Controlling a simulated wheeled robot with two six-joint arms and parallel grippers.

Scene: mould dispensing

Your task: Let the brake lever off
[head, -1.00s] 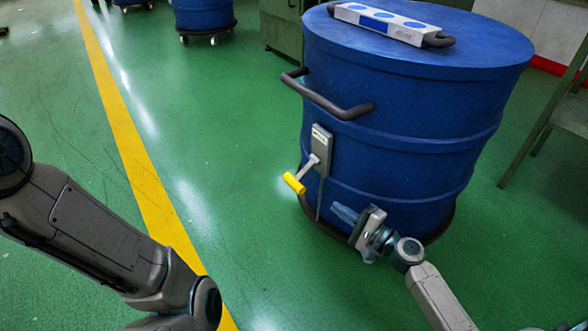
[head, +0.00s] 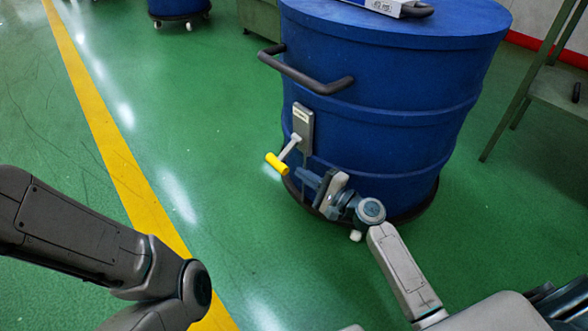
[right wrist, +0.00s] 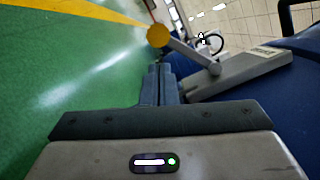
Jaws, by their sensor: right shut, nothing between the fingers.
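The brake lever is a short grey arm with a yellow handle (head: 276,163), sticking out and down to the left from a grey plate (head: 303,128) on the drum's side. My right gripper (head: 300,174) is shut and empty, just right of and slightly below the handle, with a small gap. In the right wrist view the closed fingertips (right wrist: 160,69) point toward the yellow handle end (right wrist: 158,36), and the lever's arm (right wrist: 190,50) runs right to its plate (right wrist: 240,72). My left arm is at the left; its gripper is out of view.
The blue drum (head: 385,75) stands on a dark wheeled base (head: 410,214), with a dark bar handle (head: 310,80) above the lever. A green table (head: 560,90) is at the right. Another blue drum (head: 178,6) is at the back. Green floor left of the lever is clear.

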